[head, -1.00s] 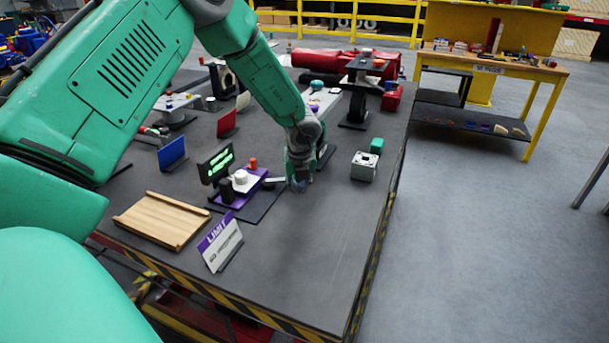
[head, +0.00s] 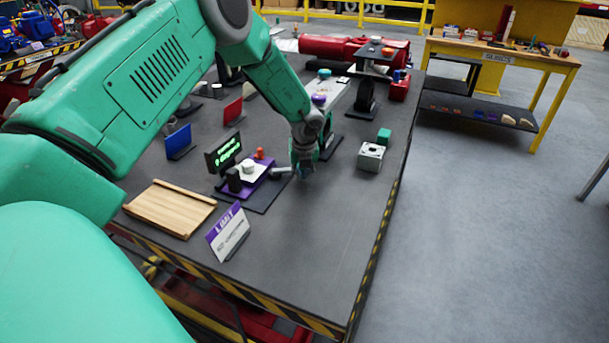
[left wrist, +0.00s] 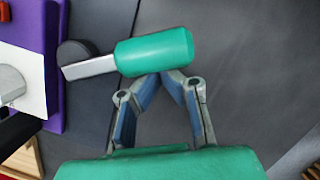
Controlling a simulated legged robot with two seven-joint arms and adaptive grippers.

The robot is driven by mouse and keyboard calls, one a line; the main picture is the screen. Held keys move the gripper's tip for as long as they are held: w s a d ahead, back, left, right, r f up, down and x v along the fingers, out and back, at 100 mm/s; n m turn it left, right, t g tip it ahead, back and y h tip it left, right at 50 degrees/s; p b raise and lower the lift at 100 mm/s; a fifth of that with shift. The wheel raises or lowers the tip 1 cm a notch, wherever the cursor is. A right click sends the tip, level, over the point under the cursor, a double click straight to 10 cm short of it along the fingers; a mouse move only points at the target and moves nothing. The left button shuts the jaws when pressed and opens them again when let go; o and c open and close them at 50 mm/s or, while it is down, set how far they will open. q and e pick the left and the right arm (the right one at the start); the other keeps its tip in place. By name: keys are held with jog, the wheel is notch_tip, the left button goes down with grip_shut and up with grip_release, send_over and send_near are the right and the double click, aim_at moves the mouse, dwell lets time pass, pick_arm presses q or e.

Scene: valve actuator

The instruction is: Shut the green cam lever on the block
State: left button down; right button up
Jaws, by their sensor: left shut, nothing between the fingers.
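The block's purple body (head: 254,180) sits on a dark plate and shows again at the left of the left wrist view (left wrist: 52,50). In the wrist view the cam lever's green handle (left wrist: 155,52) sticks out to the right of the block, on a grey arm from a dark round pivot (left wrist: 76,52). In the head view only the grey part of the lever (head: 281,171) shows clearly. My left gripper (left wrist: 161,76) is shut and empty, its fingertips together at the near side of the green handle. They look close to it or touching. It also shows in the head view (head: 304,174).
A black display (head: 223,152) with green text stands behind the block. A wooden tray (head: 170,208) and a purple-and-white sign (head: 228,232) stand nearer. The table's front right is clear.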

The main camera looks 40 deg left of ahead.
pick_arm(q)
jog(key=shift+w+d+n+b, duration=0.1)
jog(key=shift+w+n+b, duration=0.3)
jog(key=shift+n+b, duration=0.15)
jog(key=shift+w+a+n+g+b, duration=0.3)
jog(key=shift+w+n+b, duration=0.3)
jog(key=shift+n+b, duration=0.5)
jog(key=shift+w+a+n+y+b, duration=0.3)
jog(key=shift+w+a+n+b, duration=0.15)
jog(key=shift+n+b, duration=0.3)
jog(key=shift+w+a+f+n+g+b, duration=0.1)
jog(key=shift+w+a+n+g+b, duration=0.1)
jog(key=shift+a+n+b, duration=0.25)
jog(key=shift+w+a+f+n+g+b, duration=0.1)
jog(key=shift+w+a+n+g+b, duration=0.1)
jog(key=shift+a+n+b, duration=0.25)
jog(key=shift+w+a+r+n+b, duration=0.2)
jog(key=shift+n+b, duration=0.2)
jog(key=shift+n, duration=0.4)
jog(key=shift+r+n+g, duration=0.15)
jog(key=shift+n+g, duration=0.15)
jog(key=shift+n, duration=0.2)
